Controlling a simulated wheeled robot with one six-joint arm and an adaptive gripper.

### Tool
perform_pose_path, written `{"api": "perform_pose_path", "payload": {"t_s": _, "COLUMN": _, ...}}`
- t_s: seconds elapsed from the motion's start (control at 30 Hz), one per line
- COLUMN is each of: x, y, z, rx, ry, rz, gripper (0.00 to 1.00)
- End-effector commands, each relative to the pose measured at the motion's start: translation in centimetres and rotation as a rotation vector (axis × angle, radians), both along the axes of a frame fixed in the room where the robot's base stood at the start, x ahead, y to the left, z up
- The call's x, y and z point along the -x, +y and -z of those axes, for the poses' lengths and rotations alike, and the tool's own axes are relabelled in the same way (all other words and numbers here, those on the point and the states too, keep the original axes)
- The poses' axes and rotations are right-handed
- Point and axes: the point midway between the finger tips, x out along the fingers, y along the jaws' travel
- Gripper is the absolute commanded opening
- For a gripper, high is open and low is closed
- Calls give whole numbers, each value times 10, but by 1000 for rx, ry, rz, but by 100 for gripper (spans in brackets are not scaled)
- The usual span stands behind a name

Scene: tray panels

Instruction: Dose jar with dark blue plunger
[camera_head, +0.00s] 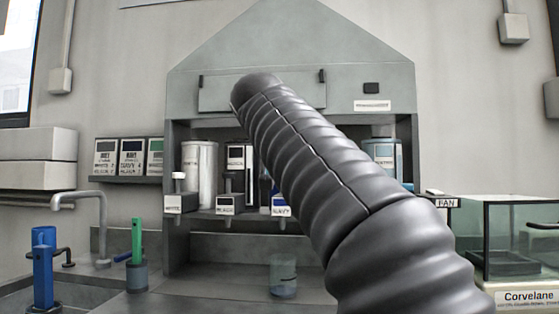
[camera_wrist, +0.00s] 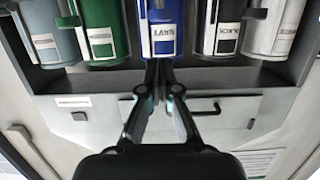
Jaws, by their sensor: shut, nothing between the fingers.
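A clear jar (camera_head: 283,275) with a greyish tint low down stands on the bench under the dispenser shelf, left of my arm. The dark blue dispenser shows as a blue sliver (camera_head: 265,190) above its NAVY label (camera_head: 281,206). My arm covers most of it. In the wrist view, a dark blue canister (camera_wrist: 162,38) with a white label is straight ahead of my fingers. My gripper (camera_wrist: 159,70) is shut and empty, its tips close below that canister's end in the picture. I cannot tell if they touch it. The gripper is hidden in the head view.
A white canister (camera_head: 200,172) and a black one (camera_head: 236,158) stand left of the blue. A green canister (camera_wrist: 103,35) is beside it in the wrist view. A hood panel (camera_wrist: 240,108) with a handle is close. A glass case (camera_head: 520,235) stands right; a tap (camera_head: 85,205) left.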

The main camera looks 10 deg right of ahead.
Motion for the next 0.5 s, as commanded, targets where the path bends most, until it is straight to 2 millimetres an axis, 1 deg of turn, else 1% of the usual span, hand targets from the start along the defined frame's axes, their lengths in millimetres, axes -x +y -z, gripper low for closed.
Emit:
{"api": "perform_pose_path", "payload": {"t_s": 0.03, "x": 7, "y": 3, "z": -1, "rx": 0, "ry": -1, "rz": -1, "gripper": 0}}
{"api": "perform_pose_path", "payload": {"t_s": 0.2, "x": 18, "y": 6, "z": -4, "rx": 0, "ry": 0, "rz": -1, "gripper": 0}}
{"api": "perform_pose_path", "payload": {"t_s": 0.5, "x": 20, "y": 6, "z": -5, "rx": 0, "ry": 0, "rz": 0, "gripper": 0}}
